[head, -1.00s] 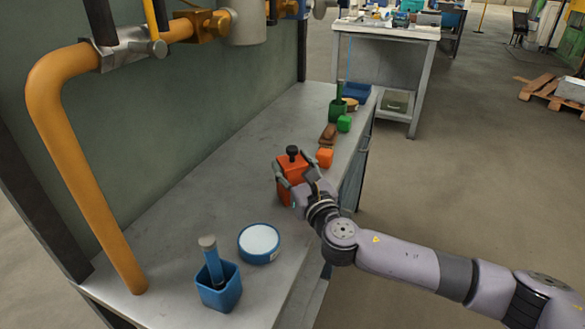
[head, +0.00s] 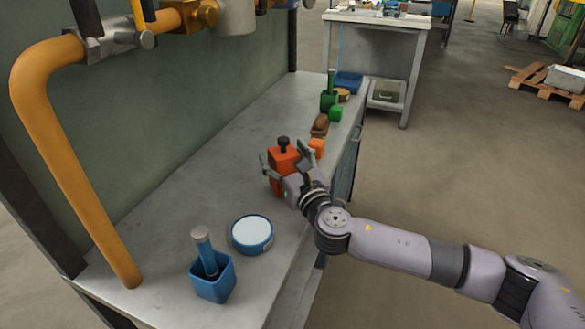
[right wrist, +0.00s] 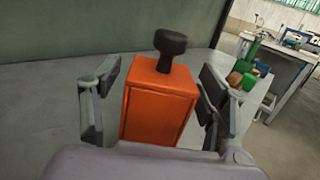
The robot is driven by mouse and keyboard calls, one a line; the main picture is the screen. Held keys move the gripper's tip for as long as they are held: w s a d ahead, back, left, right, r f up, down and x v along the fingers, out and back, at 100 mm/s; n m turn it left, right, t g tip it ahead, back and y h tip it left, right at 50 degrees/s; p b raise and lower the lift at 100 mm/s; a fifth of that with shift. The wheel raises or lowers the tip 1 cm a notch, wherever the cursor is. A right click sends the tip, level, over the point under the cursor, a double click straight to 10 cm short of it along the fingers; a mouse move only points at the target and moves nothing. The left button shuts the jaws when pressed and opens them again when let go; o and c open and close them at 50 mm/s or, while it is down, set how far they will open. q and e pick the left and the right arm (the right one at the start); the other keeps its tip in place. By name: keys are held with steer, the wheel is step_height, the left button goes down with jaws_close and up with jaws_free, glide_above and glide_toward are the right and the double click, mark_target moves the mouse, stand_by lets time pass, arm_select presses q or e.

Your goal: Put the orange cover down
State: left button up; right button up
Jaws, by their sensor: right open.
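The orange cover (head: 284,157) is a boxy orange block with a black knob on top. It stands upright on the grey bench (head: 190,188) near its front edge. My right gripper (head: 285,163) is open around it. In the right wrist view the cover (right wrist: 156,108) sits between the spread fingers (right wrist: 153,100), with a gap on each side. The cover's lower part is partly hidden by my gripper. My left gripper is not in view.
A small orange block (head: 317,147) and a brown piece (head: 320,125) lie just behind the cover. Green items (head: 331,103) and a blue tray (head: 348,82) stand farther back. A round blue tin (head: 252,235) and a blue pot (head: 212,282) are in front. An orange pipe (head: 70,175) rises at left.

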steer(key=p+v, duration=0.1)
steer(key=v, duration=1.1)
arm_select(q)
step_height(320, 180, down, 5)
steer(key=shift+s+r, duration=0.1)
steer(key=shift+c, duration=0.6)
arm_select(e)
steer(key=shift+f, duration=0.1)
